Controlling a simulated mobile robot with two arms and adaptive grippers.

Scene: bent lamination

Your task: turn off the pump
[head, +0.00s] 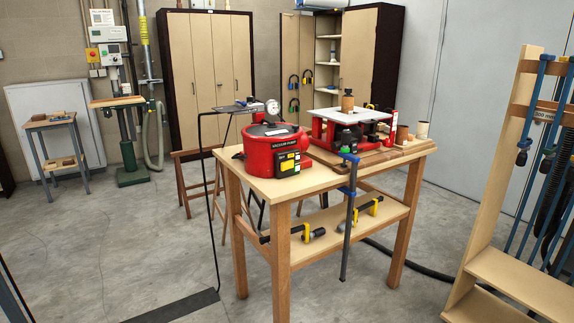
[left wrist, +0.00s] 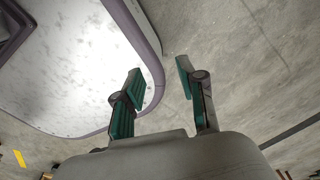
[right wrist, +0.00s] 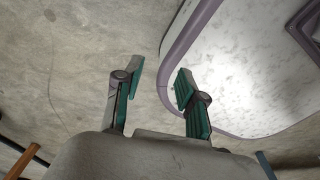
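The pump is a round red machine (head: 272,148) on the near left of the wooden workbench (head: 262,187). It has a black and yellow control box (head: 289,163) on its front and a white-faced gauge (head: 272,107) above it. The switch is too small to make out. Neither gripper shows in the head view. My left gripper (left wrist: 158,82) is open and empty in the left wrist view, above the floor and beside my white base. My right gripper (right wrist: 159,84) is open and empty in the right wrist view, also above the floor. Both are away from the pump.
A red-framed press (head: 345,125) stands behind the pump on the bench. A blue and black clamp (head: 348,210) hangs at the bench's front edge. A thin black stand (head: 208,190) rises left of the bench. A wooden clamp rack (head: 500,190) stands at right. The floor in front is mostly clear.

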